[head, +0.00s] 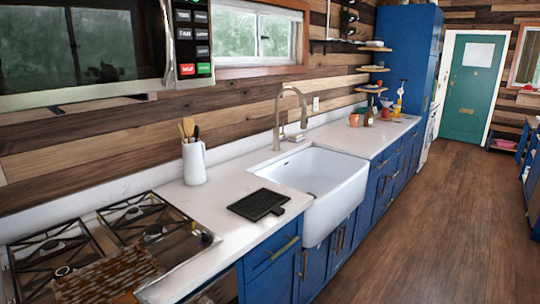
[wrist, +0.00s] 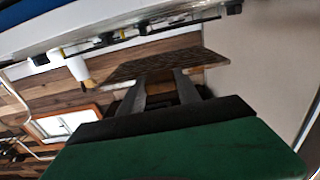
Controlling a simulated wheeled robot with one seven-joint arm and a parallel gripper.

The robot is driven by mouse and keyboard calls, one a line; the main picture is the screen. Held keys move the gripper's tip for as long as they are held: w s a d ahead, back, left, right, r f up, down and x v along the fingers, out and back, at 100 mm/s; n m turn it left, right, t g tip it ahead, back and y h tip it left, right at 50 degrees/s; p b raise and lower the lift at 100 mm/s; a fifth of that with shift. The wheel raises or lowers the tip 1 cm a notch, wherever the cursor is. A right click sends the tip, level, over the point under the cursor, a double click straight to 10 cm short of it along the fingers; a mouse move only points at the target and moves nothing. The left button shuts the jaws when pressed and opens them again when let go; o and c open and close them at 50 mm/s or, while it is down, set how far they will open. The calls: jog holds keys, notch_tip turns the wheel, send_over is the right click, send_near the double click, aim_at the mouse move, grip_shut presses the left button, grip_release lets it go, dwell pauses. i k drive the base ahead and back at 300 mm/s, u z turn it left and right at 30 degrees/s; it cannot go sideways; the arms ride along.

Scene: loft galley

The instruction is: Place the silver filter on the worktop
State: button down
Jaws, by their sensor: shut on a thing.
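My gripper (wrist: 160,77) shows in the wrist view, its two grey fingers reaching to a flat patterned panel and shut on it. The panel, which I take for the silver filter (wrist: 150,66), looks brown and finely meshed here. In the head view a similar brown meshed panel, the filter (head: 108,276), shows at the lower left in front of the burners. It looks tilted, and I cannot tell its height over the hob. My gripper is not visible in the head view. The pale worktop (head: 222,192) runs along the wall from the hob past the sink.
A hob (head: 140,222) with black grates lies at left below a microwave (head: 95,50). A white utensil jug (head: 194,162) and a black flat object (head: 258,204) stand on the worktop beside the white sink (head: 318,190). Some worktop near the jug is bare.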

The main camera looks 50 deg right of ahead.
aim_at(357, 142)
jog(key=z, duration=2.9)
jog(key=i, duration=5.05)
jog(key=u, duration=3.9)
